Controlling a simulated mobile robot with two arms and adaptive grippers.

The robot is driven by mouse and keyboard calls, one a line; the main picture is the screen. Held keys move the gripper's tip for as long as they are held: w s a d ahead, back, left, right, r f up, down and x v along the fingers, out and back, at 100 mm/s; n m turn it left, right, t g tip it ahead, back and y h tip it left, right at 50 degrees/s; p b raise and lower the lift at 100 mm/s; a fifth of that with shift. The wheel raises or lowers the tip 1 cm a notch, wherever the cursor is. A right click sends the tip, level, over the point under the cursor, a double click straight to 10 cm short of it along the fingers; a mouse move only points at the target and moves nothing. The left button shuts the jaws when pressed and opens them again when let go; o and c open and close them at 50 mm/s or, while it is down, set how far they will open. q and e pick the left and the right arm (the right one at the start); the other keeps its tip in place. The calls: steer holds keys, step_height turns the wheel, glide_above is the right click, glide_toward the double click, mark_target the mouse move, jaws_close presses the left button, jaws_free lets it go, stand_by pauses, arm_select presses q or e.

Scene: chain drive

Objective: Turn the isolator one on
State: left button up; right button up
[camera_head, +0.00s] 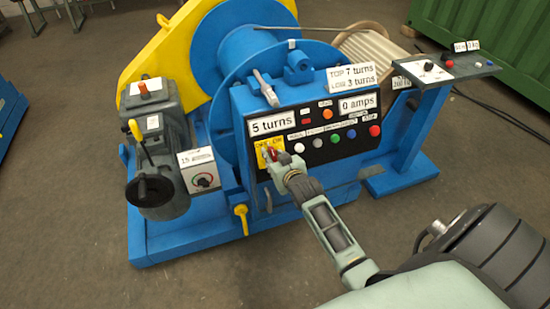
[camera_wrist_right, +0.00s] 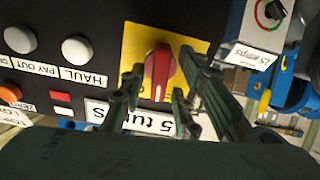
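The isolator is a red rotary knob (camera_wrist_right: 159,72) on a yellow plate (camera_wrist_right: 134,45) at the left end of the black control panel. In the head view the yellow plate (camera_head: 260,145) carries OFF and ON lettering, and the knob is largely covered by the gripper. In the wrist view the knob's grip bar stands nearly upright in the picture. My right gripper (camera_head: 272,156) is at the knob; in the wrist view its fingers (camera_wrist_right: 161,72) are apart, one on each side of the bar, with small gaps seeming to show. My left gripper is not in view.
The panel (camera_head: 320,150) also has several coloured buttons, a "5 turns" display (camera_head: 271,123) and a "0 amps" display (camera_head: 357,105). A small box with a dial (camera_head: 203,180) is left of it. A yellow-handled valve (camera_head: 240,212) hangs below. A side console (camera_head: 437,73) stands right.

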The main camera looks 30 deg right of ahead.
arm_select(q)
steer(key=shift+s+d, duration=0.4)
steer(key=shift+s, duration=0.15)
arm_select(e)
jaws_close()
steer(key=m+p, duration=0.2)
steer(key=m, duration=0.1)
steer(key=shift+r, duration=0.15)
steer(key=m+p, duration=0.2)
steer(key=m, duration=0.1)
arm_select(q)
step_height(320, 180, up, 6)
steer(key=p, duration=0.2)
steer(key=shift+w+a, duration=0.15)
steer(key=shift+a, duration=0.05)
arm_select(e)
steer(key=shift+m+g+h, duration=0.3)
steer(key=shift+m+h, duration=0.1)
steer(key=shift+m, duration=2)
steer(key=shift+f, duration=0.2)
steer(key=shift+o, duration=1)
jaws_free()
steer(key=shift+d, duration=0.1)
